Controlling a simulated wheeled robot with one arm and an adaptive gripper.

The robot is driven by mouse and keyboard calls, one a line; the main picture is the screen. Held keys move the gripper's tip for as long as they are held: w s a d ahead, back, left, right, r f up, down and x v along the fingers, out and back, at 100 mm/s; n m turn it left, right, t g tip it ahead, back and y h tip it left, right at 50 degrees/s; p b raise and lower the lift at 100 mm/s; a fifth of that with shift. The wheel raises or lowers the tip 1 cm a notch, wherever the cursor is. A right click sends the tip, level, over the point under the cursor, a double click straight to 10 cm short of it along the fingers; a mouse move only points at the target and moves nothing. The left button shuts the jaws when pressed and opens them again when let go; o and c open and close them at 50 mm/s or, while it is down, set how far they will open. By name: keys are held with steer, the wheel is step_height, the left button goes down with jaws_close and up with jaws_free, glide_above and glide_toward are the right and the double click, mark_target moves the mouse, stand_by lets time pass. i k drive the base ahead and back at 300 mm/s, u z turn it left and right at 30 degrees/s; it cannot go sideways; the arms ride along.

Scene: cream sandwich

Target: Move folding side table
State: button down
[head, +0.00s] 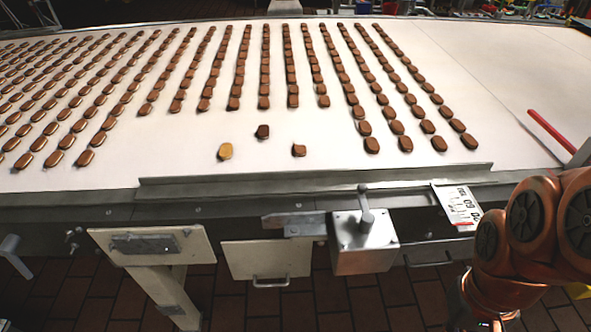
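A cream panel with a grey metal plate on it (112,240) is below the conveyor's front edge at the lower left. A pale leg (165,293) slants down from it to the floor. A second cream panel (243,262) with a metal handle hangs to its right. Either may be part of the folding side table; I cannot tell which. My orange arm is at the lower right, apart from both panels. Its end goes below the picture, so my gripper is not seen.
A wide white conveyor (190,140) carries rows of brown biscuits. Three loose pieces, one of them golden (225,151), lie near its front. A metal box with a lever (364,245) juts out beside my arm. A red bar (551,131) is at right. Brown floor tiles show below.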

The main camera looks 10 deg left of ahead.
mark_target(256, 260)
steer(key=u, duration=0.05)
steer(key=k, duration=0.5)
steer(key=u, duration=1.25)
steer(key=i, duration=0.55)
steer(key=z, duration=1.6)
steer(key=k, duration=1)
steer(key=u, duration=1.6)
